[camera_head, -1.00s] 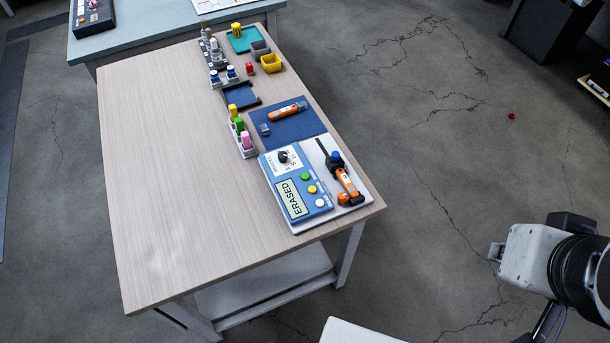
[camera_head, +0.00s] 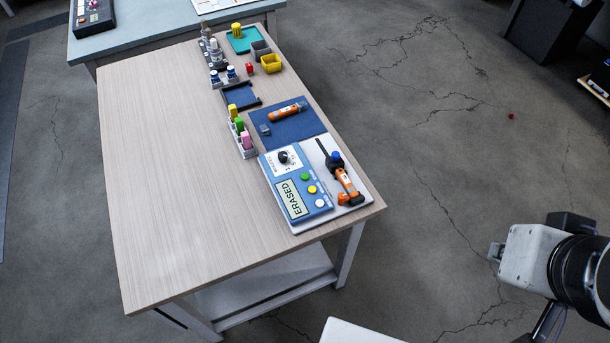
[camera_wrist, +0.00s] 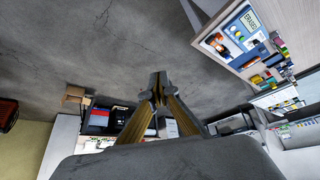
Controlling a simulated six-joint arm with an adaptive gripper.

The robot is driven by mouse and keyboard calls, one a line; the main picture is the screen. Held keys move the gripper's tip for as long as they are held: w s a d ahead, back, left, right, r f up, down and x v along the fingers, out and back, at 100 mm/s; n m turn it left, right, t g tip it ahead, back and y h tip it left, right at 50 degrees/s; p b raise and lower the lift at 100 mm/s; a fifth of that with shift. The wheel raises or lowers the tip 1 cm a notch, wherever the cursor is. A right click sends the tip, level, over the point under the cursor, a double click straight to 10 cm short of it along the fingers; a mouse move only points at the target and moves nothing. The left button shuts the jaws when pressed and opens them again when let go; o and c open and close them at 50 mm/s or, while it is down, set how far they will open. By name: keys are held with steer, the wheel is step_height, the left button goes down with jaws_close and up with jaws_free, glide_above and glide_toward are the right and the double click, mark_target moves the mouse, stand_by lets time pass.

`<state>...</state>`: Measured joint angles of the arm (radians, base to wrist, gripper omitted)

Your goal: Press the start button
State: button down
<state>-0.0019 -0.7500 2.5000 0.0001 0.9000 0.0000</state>
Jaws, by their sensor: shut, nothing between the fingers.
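A blue control panel (camera_head: 278,208) lies on the near right end of the wooden table. Its display (camera_head: 293,199) reads "ERASED". It has a dark dial (camera_head: 284,157) and green (camera_head: 305,176), yellow (camera_head: 312,189) and white (camera_head: 320,203) buttons; their labels are too small to read. Beside the panel, an orange and black device (camera_head: 347,185) with a blue knob sits on a white plate. My gripper (camera_wrist: 158,80) shows in the wrist view, shut and empty, well away from the table. In the head view only part of my arm shows at the right.
The wooden table (camera_head: 170,150) has a wide bare left side. A blue mat (camera_head: 290,126) holds an orange device (camera_head: 287,111). A rack of coloured items (camera_head: 243,146), a yellow bin (camera_head: 270,63) and a teal tray (camera_head: 250,47) stand farther back. Open floor separates my arm from the table.

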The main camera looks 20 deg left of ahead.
steer(key=shift+a, duration=0.15)
steer(key=w+a+f+n+g, duration=0.3)
steer(key=w+a+f+n, duration=0.5)
steer(key=w+f, duration=0.5)
steer(key=n+t+y, duration=0.2)
steer(key=n+y, duration=0.6)
steer(key=n, duration=0.4)
glide_above(306, 178)
step_height(306, 178, down, 8)
steer(key=shift+r, duration=0.15)
steer(key=shift+t, duration=0.3)
steer(key=shift+f, duration=4.35)
